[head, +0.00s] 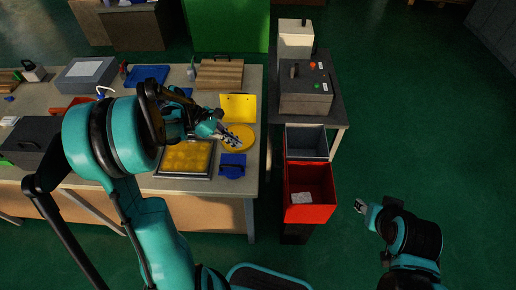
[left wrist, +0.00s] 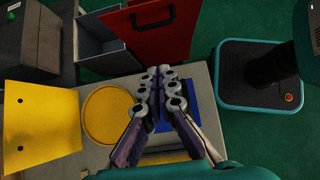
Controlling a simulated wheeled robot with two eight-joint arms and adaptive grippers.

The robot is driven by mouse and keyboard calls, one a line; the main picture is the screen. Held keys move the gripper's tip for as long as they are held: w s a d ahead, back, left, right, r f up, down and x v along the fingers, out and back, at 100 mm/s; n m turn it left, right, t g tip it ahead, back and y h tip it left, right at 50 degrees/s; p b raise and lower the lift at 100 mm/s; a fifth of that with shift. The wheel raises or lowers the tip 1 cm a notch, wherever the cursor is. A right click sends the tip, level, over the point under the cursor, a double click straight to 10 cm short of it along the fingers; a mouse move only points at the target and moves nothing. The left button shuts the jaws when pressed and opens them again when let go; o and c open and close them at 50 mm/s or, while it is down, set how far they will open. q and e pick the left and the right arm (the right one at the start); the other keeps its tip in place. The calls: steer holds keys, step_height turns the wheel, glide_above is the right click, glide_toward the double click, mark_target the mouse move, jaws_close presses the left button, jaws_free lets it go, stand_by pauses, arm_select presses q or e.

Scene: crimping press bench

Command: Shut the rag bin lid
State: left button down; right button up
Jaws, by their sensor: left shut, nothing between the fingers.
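The red bin (head: 310,213) stands on the floor right of the bench with its top open. A pale rag (head: 302,198) shows inside. In the left wrist view a red panel (left wrist: 176,42) with a dark handle-like bar belongs to this bin; I cannot tell whether it is lid or wall. My left gripper (head: 234,140) is shut and empty above the bench's right end, left of the bin and apart from it; its fingertips (left wrist: 160,90) meet in the left wrist view. My right gripper (head: 361,206) is right of the bin, apart from it; its finger state is unclear.
A grey open bin (head: 307,142) stands behind the red one. A side table (head: 336,108) with a dark grey box (head: 306,92) is farther back. Green floor right of the bins is clear.

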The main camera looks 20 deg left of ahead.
arm_select(q)
steer(key=d+r+b+x, duration=0.2)
steer(key=b+x, duration=0.2)
steer(key=x, duration=0.8)
steer(key=shift+w+d+f+b, duration=0.2)
steer(key=shift+w+f+b, duration=0.1)
steer(key=shift+w+b, duration=0.05)
steer(key=shift+r, duration=0.1)
